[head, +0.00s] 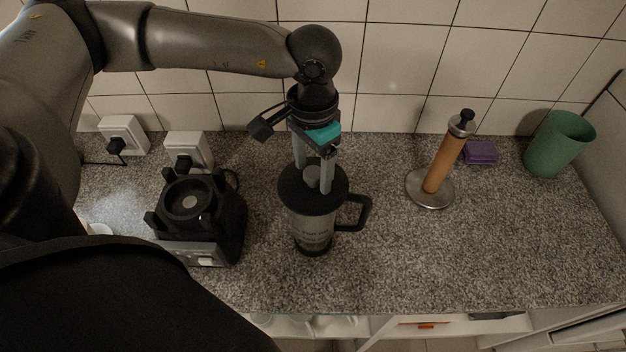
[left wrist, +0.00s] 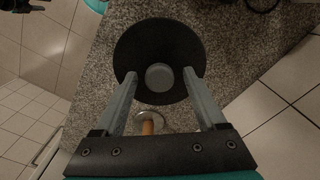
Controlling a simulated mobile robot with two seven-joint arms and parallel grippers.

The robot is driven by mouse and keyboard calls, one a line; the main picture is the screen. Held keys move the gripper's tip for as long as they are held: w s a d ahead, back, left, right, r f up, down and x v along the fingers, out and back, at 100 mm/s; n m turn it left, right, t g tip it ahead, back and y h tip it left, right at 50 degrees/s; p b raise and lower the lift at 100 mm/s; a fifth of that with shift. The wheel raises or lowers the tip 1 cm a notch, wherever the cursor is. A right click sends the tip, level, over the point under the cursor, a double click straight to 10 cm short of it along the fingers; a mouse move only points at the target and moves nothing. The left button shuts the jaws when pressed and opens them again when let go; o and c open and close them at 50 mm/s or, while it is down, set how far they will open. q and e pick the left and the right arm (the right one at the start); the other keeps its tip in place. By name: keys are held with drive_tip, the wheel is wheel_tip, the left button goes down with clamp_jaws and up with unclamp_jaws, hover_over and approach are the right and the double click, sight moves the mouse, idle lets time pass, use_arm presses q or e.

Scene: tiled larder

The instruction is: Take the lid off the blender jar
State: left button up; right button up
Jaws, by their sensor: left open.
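The blender jar (head: 310,226) stands upright on the granite counter, with its handle to the right. Its black lid (head: 288,186) sits on top, with a grey round knob (head: 312,174) in the middle. My left gripper (head: 313,180) points down over the lid, open, with its fingers on either side of the knob. In the left wrist view the lid (left wrist: 158,38) shows as a black disc and the knob (left wrist: 159,77) lies between the two spread fingers (left wrist: 160,84). I cannot tell whether the fingertips touch the lid. My right gripper is not in view.
The blender base (head: 203,222) stands left of the jar, near wall sockets (head: 186,150). To the right are a paper towel holder (head: 440,165), a purple sponge (head: 481,152) and a green cup (head: 558,143). The counter's front right (head: 470,255) is clear.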

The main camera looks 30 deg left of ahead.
use_arm(q)
drive_tip(key=shift+c, duration=0.2)
clamp_jaws()
idle(0.3)
